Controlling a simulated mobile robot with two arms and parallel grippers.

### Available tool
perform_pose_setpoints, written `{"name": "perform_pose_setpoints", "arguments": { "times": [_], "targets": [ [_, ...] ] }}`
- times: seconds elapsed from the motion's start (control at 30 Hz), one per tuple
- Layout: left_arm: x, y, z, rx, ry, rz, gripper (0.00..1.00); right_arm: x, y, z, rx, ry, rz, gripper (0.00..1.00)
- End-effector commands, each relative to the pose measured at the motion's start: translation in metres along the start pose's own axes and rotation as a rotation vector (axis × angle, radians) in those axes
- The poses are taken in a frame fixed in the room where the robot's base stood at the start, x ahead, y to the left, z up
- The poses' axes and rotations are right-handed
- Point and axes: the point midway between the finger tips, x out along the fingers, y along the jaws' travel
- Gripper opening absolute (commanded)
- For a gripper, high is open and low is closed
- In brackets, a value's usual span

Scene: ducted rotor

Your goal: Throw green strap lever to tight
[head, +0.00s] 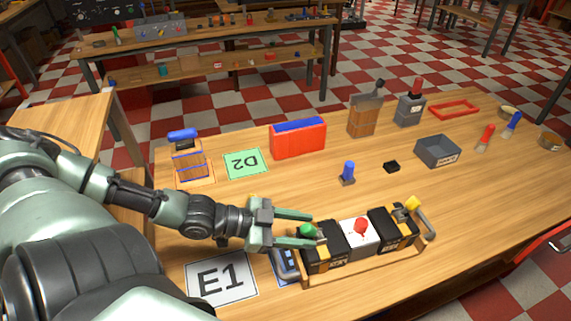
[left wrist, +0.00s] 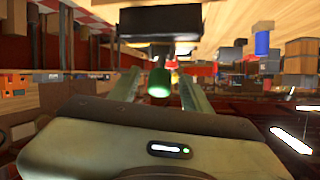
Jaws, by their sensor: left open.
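The green strap lever (head: 307,230) has a green knob and stands at the left end of a wooden tray (head: 364,269) that holds black boxes. My left gripper (head: 314,229) is open, and its two fingers reach to the knob from the left in the head view. In the left wrist view the green knob (left wrist: 159,83) lies between the two open fingers (left wrist: 158,92), with a gap visible on each side. A black box (left wrist: 160,22) shows beyond it. My right gripper is not in view.
The tray also carries a red knob (head: 361,225) on a white box and a yellow-knobbed lever (head: 412,204) at its right end. An E1 card (head: 222,281) lies left of it. A blue-topped lever (head: 348,171) and a grey bin (head: 437,151) stand behind.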

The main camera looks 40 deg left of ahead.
Motion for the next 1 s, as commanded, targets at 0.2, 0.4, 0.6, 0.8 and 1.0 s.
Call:
{"name": "perform_pose_setpoints", "arguments": {
  "times": [0.2, 0.4, 0.6, 0.8, 1.0],
  "targets": [
    [-0.034, -0.001, -0.006, -0.002, -0.005, 0.002, 0.48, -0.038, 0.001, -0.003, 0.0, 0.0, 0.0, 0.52],
    [-0.054, 0.0, -0.003, -0.001, -0.002, 0.001, 0.48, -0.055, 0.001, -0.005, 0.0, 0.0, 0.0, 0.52],
    [-0.061, 0.0, -0.001, -0.001, 0.0, 0.0, 0.48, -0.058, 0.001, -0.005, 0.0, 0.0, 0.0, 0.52],
    [-0.061, 0.0, 0.0, -0.001, 0.0, 0.0, 0.48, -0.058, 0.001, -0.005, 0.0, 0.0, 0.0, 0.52],
    [-0.06, 0.0, 0.0, 0.0, 0.001, 0.0, 0.48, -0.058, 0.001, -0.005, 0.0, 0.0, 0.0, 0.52]
  ]
}}
